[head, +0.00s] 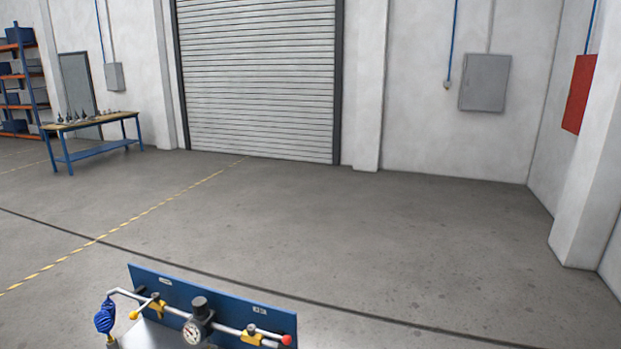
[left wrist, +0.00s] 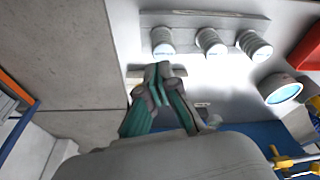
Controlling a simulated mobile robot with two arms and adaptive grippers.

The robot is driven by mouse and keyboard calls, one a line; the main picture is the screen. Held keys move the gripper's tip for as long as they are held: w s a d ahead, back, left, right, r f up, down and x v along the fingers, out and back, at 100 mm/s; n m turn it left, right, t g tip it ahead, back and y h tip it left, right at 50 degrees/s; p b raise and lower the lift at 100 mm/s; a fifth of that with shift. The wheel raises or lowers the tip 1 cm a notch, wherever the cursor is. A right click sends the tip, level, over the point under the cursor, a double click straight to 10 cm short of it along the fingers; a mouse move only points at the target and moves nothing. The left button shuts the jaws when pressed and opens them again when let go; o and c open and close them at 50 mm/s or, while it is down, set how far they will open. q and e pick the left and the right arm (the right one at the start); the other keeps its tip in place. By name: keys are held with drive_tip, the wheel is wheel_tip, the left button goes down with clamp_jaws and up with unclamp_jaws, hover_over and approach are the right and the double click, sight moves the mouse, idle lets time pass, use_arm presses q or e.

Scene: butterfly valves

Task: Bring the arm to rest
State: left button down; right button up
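My left gripper (left wrist: 158,72) shows in the left wrist view with its two green-padded fingers drawn together at the tips. I see nothing held between them. It hangs over a pale metal surface (left wrist: 212,82), beside a small beige bar behind the fingertips. Neither gripper shows in the head view, and my right gripper is in neither view.
In the left wrist view, several white round containers (left wrist: 211,42) sit in a grey rack, with a red tray (left wrist: 306,50) to the right. In the head view, a blue-legged workbench (head: 97,144) stands far left. The grey floor (head: 350,230) beyond the panel is clear.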

use_arm(q)
drive_tip(key=s+d+r+m, duration=0.1)
drive_tip(key=s+r, duration=0.2)
drive_tip(key=s, duration=0.6)
drive_tip(key=s+r+m, duration=0.1)
drive_tip(key=s+r, duration=0.2)
drive_tip(key=s, duration=0.5)
wheel_tip(320, 180, down, 32)
drive_tip(key=s+b, duration=0.1)
drive_tip(key=b, duration=0.7)
drive_tip(key=s+a+f+g+b, duration=0.1)
drive_tip(key=s+f+b, duration=0.2)
drive_tip(key=s+f, duration=0.5)
drive_tip(key=s+a+f+b, duration=0.1)
drive_tip(key=s+f+b, duration=0.2)
drive_tip(key=s+f, duration=0.6)
wheel_tip(320, 180, down, 8)
drive_tip(key=shift+a+r+g, duration=0.25)
drive_tip(key=shift+g, duration=0.15)
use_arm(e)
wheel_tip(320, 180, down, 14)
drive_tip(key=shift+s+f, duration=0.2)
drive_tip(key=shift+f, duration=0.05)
